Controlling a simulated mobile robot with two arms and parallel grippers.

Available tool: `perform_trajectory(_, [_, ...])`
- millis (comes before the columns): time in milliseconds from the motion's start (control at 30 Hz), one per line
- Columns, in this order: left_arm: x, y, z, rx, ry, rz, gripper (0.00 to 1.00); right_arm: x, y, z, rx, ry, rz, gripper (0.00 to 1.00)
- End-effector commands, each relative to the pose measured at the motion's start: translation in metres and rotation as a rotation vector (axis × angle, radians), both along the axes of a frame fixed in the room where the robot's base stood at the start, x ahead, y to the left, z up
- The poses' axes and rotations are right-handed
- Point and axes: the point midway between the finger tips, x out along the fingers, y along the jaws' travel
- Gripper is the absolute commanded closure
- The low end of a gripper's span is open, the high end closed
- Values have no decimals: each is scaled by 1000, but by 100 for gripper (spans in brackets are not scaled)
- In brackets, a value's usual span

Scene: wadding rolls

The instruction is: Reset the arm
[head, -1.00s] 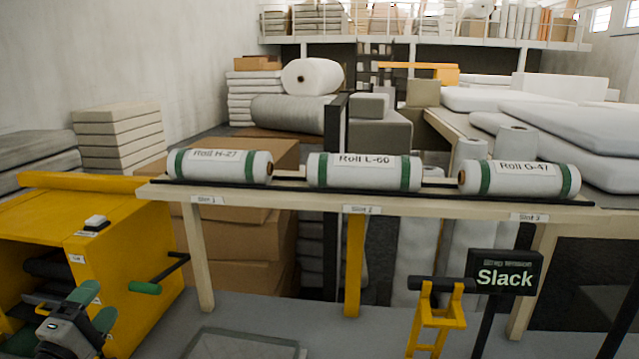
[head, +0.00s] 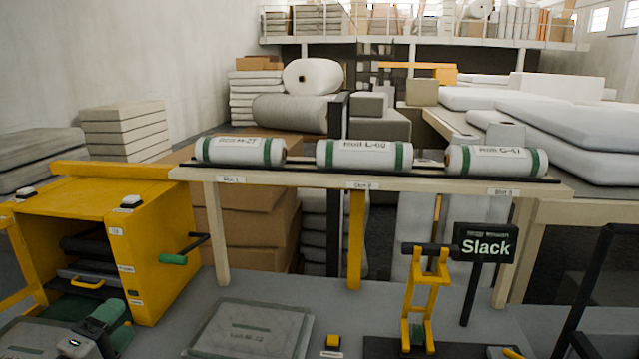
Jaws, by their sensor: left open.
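My left gripper (head: 114,326) is at the lower left, its green-tipped fingers apart with nothing between them. It is in front of the yellow cabinet (head: 150,230) and clear of the rolls. My right gripper does not show. Three white rolls with green bands lie in a row on the raised rack (head: 330,178): Roll H-27 (head: 240,152), Roll L-60 (head: 364,155) and Roll G-47 (head: 495,162).
A yellow stand (head: 428,295) and a black "Slack" sign (head: 485,244) stand at the right. The cabinet's green-handled crank (head: 173,259) sticks out toward the right.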

Motion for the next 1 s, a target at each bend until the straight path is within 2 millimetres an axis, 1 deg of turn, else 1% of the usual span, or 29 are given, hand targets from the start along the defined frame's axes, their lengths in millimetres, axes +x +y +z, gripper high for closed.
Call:
perform_trajectory(167, [-15,-32,-30,142,72,-64,29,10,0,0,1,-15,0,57])
perform_trajectory(267, [-28,-55,-52,255,126,-115,29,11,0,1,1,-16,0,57])
perform_trajectory(367, [-47,-81,-79,397,190,-181,29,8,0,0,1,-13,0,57])
perform_trajectory(467, [-77,-111,-112,583,273,-269,29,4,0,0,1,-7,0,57])
perform_trajectory(500, [-94,-124,-127,674,313,-313,29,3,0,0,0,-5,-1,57])
perform_trajectory(567, [-122,-141,-148,823,378,-383,29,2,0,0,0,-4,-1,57])
perform_trajectory(600, [-139,-149,-159,913,421,-425,29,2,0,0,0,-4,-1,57])
perform_trajectory(700, [-176,-159,-176,1091,509,-510,29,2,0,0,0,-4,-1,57])
perform_trajectory(800, [-206,-163,-186,1220,587,-576,29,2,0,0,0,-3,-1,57])
perform_trajectory(1000, [-256,-163,-192,1398,732,-683,29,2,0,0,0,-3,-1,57])
